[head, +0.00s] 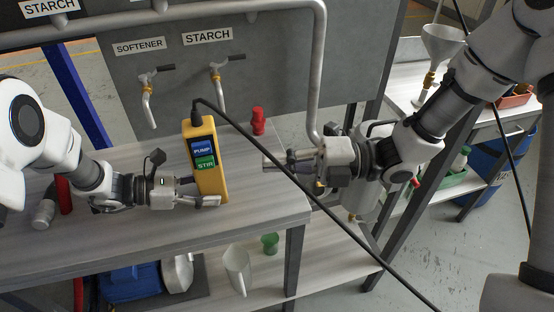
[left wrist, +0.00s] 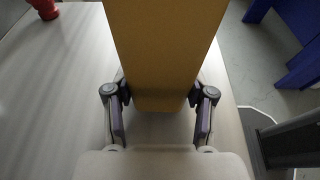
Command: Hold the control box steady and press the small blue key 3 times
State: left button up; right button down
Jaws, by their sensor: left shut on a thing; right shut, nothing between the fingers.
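The yellow control box (head: 218,170) stands roughly upright above the table, with a black cable from its top. Its face has a blue key marked PUMP (head: 202,150) above a green key marked STIR (head: 205,163). My left gripper (head: 206,191) is shut on the lower part of the box. In the left wrist view the box's plain yellow side (left wrist: 165,50) sits between the fingers, and its keys are hidden. My right gripper (head: 266,161) is shut and empty, to the right of the box and apart from it, pointing left.
The black cable (head: 285,185) runs diagonally down past my right gripper. A red object (head: 258,121) stands on the table (head: 260,207) behind the box. Two taps (head: 219,78) stick out from the grey panel behind. A jug (head: 238,268) and a green cup (head: 270,243) are on the lower shelf.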

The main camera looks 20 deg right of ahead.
dwell(0.4)
pick_arm(q)
jog(key=o, duration=0.9)
jog(key=shift+o, duration=0.2)
